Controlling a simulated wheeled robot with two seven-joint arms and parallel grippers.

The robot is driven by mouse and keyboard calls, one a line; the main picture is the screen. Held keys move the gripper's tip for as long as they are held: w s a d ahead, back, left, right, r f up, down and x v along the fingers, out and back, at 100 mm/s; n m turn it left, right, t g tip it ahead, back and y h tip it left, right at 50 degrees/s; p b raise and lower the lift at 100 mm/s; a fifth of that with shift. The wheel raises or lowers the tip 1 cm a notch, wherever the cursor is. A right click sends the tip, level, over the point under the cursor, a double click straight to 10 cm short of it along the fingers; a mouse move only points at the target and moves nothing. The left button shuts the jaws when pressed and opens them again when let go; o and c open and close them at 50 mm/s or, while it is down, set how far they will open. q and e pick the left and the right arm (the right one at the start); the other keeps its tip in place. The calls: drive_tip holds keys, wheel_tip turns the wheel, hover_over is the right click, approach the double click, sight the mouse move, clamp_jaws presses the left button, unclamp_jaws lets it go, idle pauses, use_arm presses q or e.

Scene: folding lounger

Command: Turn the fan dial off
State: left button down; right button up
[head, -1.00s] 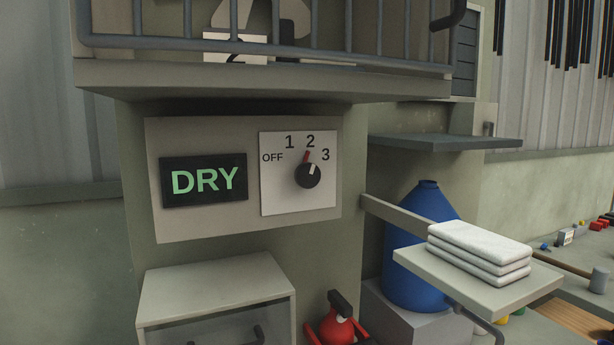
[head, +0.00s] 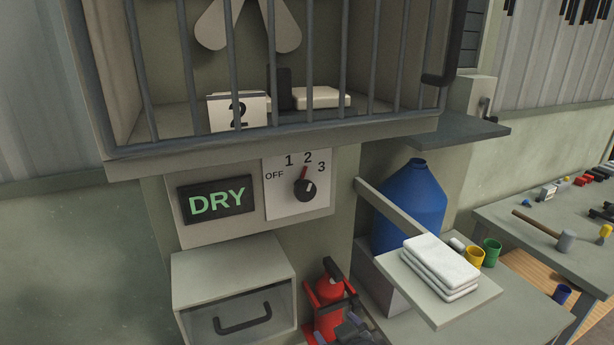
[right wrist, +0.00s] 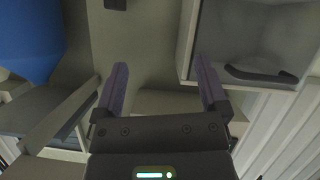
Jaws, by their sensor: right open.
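The fan dial (head: 305,190) is a round black knob on a white plate (head: 283,209) marked OFF, 1, 2 and 3. A red pointer at its top points at about 2. A green DRY sign (head: 216,201) is left of it. The fan (head: 246,22) shows behind bars above. My right gripper (head: 346,325) is low in the head view, below the dial, apart from it and partly cut off by the frame. In the right wrist view my right gripper (right wrist: 160,64) has its fingers apart with nothing between them. My left gripper is out of view.
A cabinet with a handle (head: 242,319) stands below the panel. A red extinguisher-like object (head: 329,297) is beside it. A ledge (head: 270,146) juts out above the dial. At right are a blue drum (head: 408,208) and folded towels (head: 441,266) on a tray. Space before the dial is clear.

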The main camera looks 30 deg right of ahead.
sight(307, 194)
wheel_tip(307, 194, up, 25)
drive_tip(key=w+a+t+p, duration=0.2)
drive_tip(key=t+p, duration=0.3)
drive_tip(key=shift+y, duration=0.3)
drive_tip(key=w, duration=0.9)
drive_tip(key=shift+w+d+f+p, duration=0.15)
drive_tip(key=shift+d+f+p, duration=0.15)
drive_tip(key=shift+d, duration=0.1)
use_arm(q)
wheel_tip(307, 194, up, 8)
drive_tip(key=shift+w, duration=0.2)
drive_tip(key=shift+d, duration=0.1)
use_arm(e)
clamp_jaws()
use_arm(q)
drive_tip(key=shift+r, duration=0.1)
